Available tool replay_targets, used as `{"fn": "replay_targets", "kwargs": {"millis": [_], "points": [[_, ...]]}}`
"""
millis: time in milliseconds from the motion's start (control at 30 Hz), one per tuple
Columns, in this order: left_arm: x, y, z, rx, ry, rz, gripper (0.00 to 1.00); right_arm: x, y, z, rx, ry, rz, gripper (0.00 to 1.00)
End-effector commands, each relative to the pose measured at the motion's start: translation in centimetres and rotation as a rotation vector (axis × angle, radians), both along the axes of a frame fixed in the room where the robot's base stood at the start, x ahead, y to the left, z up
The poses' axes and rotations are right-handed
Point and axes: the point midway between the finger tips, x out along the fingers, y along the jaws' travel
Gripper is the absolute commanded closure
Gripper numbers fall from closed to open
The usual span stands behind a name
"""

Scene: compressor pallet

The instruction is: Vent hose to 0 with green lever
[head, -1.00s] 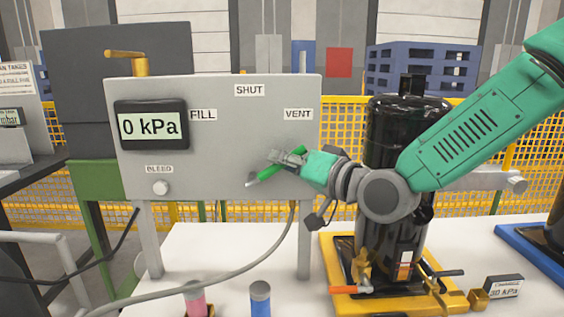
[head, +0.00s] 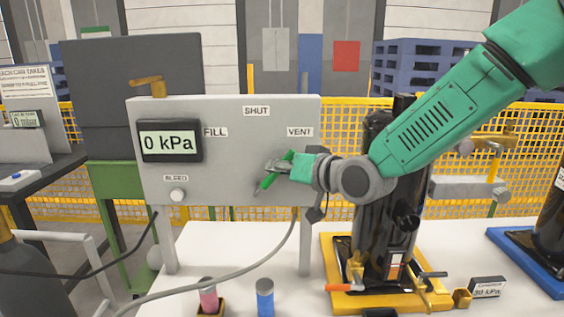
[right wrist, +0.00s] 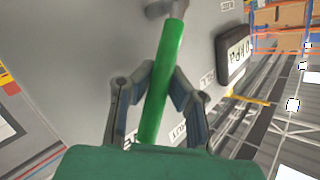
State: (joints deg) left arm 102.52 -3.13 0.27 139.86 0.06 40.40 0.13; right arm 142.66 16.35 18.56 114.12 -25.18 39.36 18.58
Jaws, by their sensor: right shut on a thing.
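The grey panel (head: 240,110) carries the labels FILL, SHUT and VENT, and its display (head: 170,141) reads 0 kPa. The green lever (head: 266,182) is on the panel's front, below the VENT label (head: 300,132), slanting from lower left to upper right. My right gripper (head: 277,166) is shut on the green lever and hides its middle. In the right wrist view the lever (right wrist: 163,80) runs between the two fingers of my right gripper (right wrist: 152,85). A grey hose (head: 240,268) curves away below the panel. My left gripper is not in view.
A black compressor tank (head: 385,215) stands on a yellow tray (head: 338,301) to the right, partly behind my right arm. A BLEED knob (head: 177,195) sticks out at the panel's lower left. Pink (head: 208,298) and blue (head: 265,298) cylinders stand in front.

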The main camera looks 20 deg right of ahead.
Motion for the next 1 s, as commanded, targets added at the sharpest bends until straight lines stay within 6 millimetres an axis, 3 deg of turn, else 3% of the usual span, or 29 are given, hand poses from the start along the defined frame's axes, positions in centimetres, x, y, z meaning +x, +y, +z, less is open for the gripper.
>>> {"fn": "replay_targets", "kwargs": {"millis": [400, 1000], "points": [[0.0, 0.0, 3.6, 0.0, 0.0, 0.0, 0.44, -0.1, 1.6, 0.2, -0.167, 0.061, 0.014, 1.0], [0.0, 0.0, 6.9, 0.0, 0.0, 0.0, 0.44, 0.2, 2.7, 0.4, -0.354, 0.117, 0.016, 1.0]]}}
